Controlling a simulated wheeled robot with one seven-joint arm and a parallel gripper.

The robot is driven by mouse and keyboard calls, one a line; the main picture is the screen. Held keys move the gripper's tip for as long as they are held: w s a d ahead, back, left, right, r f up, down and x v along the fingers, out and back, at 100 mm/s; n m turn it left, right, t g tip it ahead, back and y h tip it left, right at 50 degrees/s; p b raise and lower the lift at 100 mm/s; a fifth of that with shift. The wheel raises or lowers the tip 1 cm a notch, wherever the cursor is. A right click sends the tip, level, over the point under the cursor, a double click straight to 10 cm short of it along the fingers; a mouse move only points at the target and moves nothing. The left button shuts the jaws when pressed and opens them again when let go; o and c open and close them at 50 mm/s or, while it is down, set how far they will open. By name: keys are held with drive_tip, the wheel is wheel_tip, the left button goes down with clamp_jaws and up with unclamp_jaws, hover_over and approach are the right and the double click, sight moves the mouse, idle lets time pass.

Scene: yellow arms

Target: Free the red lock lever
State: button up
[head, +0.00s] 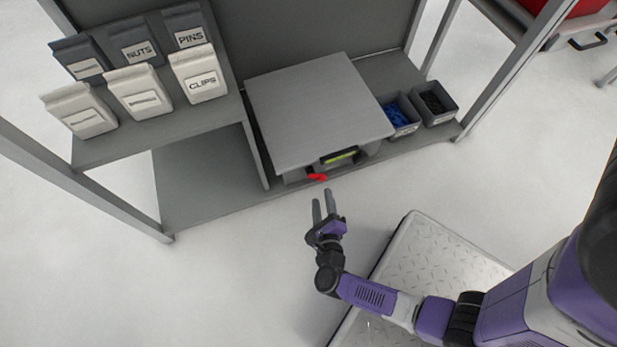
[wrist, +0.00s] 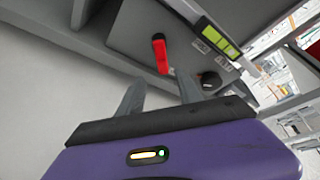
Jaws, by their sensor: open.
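The red lock lever (head: 317,177) is on the front of a grey box-like unit (head: 315,105) standing on the shelf. In the wrist view the red lever (wrist: 160,54) stands out against the grey front panel (wrist: 133,28), ahead of my gripper. My gripper (head: 323,194) is open and empty, just in front of the lever and apart from it. In the wrist view its two fingers (wrist: 158,90) point toward the panel, with the lever beyond and between them. A yellow-green display (wrist: 218,38) sits right of the lever, with a dark round knob (wrist: 210,80) nearby.
Labelled bins, including CLIPS (head: 199,77) and NUTS (head: 138,52), stand on a raised shelf at the left. Small bins with blue (head: 398,117) and black (head: 433,103) parts sit right of the unit. The floor (head: 240,270) in front is clear.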

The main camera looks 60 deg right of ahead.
sight(321, 180)
drive_tip(key=shift+m, duration=0.4)
drive_tip(key=b+x, duration=0.2)
drive_tip(key=x, duration=0.4)
drive_tip(key=shift+d+b, duration=0.3)
drive_tip(key=shift+w+d+f, duration=0.15)
drive_tip(key=shift+w+d, duration=0.3)
drive_tip(key=shift+d, duration=0.05)
clamp_jaws()
